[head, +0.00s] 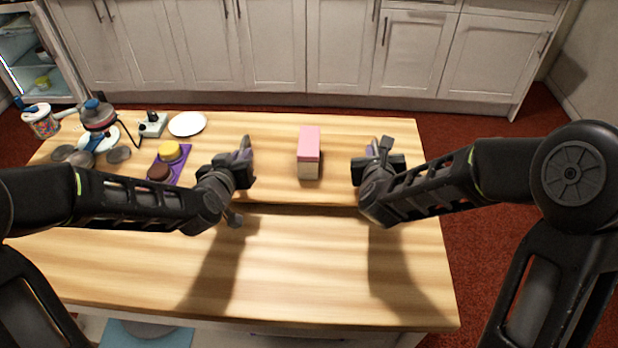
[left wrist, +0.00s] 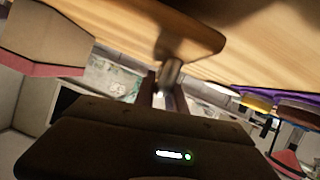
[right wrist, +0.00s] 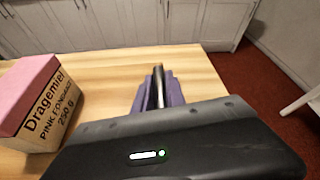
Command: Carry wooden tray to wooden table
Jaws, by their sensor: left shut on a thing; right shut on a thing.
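The wooden tray (head: 275,178) lies between my two grippers in the head view. Its outline blends with the similar wood of the table, but one rounded end shows in the left wrist view (left wrist: 125,22). A pink-topped box (head: 308,160) stands upright between the grippers; it also shows in the right wrist view (right wrist: 45,105). The wooden table (head: 300,275) is the broad striped top. My left gripper (head: 246,155) is shut at the tray's left side. My right gripper (head: 380,150) is shut at its right side, its purple fingers around a thin bar (right wrist: 158,85). Clearance under the tray is unclear.
White cabinets (head: 270,55) stand behind. The front of the tabletop is clear.

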